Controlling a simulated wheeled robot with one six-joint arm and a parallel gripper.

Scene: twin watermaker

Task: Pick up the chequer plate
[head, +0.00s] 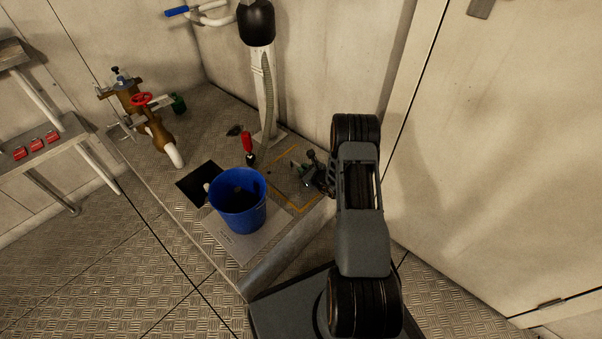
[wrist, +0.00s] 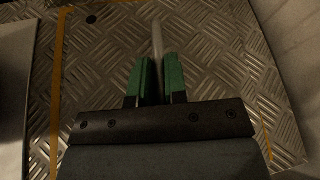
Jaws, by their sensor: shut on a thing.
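The chequer plate (wrist: 215,60) fills much of the wrist view, with a raised diamond pattern and yellow lines along its left and right sides. In the head view the plate (head: 292,190) lies at platform level, to the right of the blue bucket, partly hidden by my gripper. My gripper (head: 308,172) is low over it. In the wrist view the green fingers of my gripper (wrist: 160,75) are shut on a narrow pale bar (wrist: 157,40) that looks like the plate's handle. I cannot tell whether the plate is lifted.
A blue bucket (head: 238,203) stands on a pale flat panel (head: 244,243), close to a dark square opening (head: 198,184). A red-handled item (head: 247,143) and a pale post (head: 264,95) stand behind. Brown pipework (head: 154,128) is at the left; a wall (head: 480,160) is close at right.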

